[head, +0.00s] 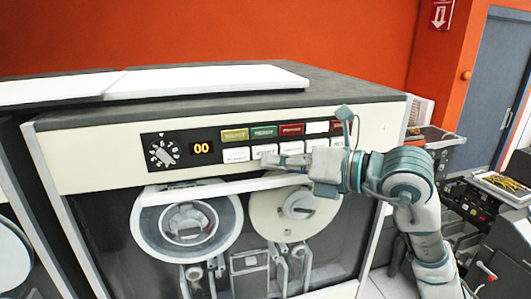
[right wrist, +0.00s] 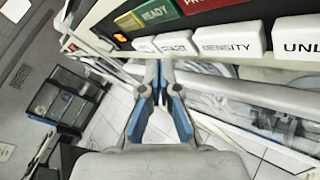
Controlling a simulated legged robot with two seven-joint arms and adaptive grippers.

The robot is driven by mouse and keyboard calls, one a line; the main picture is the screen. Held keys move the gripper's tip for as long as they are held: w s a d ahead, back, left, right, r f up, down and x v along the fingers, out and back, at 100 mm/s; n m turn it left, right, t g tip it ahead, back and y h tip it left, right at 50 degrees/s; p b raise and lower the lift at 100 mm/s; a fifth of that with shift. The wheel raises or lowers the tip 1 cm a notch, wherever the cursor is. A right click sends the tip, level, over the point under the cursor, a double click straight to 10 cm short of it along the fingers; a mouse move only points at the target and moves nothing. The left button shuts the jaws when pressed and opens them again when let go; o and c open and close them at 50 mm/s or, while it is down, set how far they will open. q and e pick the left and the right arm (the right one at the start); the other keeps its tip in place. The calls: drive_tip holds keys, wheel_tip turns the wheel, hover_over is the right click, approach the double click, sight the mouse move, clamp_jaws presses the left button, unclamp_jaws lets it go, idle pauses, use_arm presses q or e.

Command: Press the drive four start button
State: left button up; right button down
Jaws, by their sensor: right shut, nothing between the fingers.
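The drive (head: 75,150) has a cream front panel with a small "4" label at the upper right. Its lower row of white buttons (head: 236,155) sits below coloured lamps; the start button's label is not legible in the head view. In the right wrist view the lower row shows a left-end button (right wrist: 143,45), one with an unclear label (right wrist: 176,43), and DENSITY (right wrist: 227,39). My right gripper (head: 266,161) is shut and empty, its fingertips close to the second lower button from the left. They also show in the right wrist view (right wrist: 157,85); contact cannot be told. My left gripper is out of view.
A rotary knob (head: 163,152) and an orange "00" display (head: 201,148) lie left of the buttons. Two tape reels (head: 150,222) sit below, behind glass. Dark equipment (head: 500,235) stands at the right. My right arm covers the panel's right part.

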drive_tip(key=shift+w, duration=0.1)
idle(0.7)
drive_tip(key=shift+w+a, duration=0.1)
drive_tip(key=shift+w, duration=0.15)
drive_tip(key=shift+w+a+r+p, duration=0.1)
drive_tip(key=shift+w+a+p, duration=0.05)
drive_tip(key=shift+w+p, duration=0.35)
idle(0.8)
drive_tip(key=shift+s, duration=0.1)
idle(0.3)
drive_tip(key=shift+s+d+b, duration=0.25)
drive_tip(key=shift+s+b, duration=0.4)
drive_tip(key=shift+s, duration=0.15)
drive_tip(key=s+b, duration=0.1)
drive_tip(key=s+d, duration=0.1)
drive_tip(key=s, duration=0.1)
drive_tip(key=s+b, duration=0.1)
drive_tip(key=shift+s+d+b, duration=0.3)
drive_tip(key=shift+s, duration=0.05)
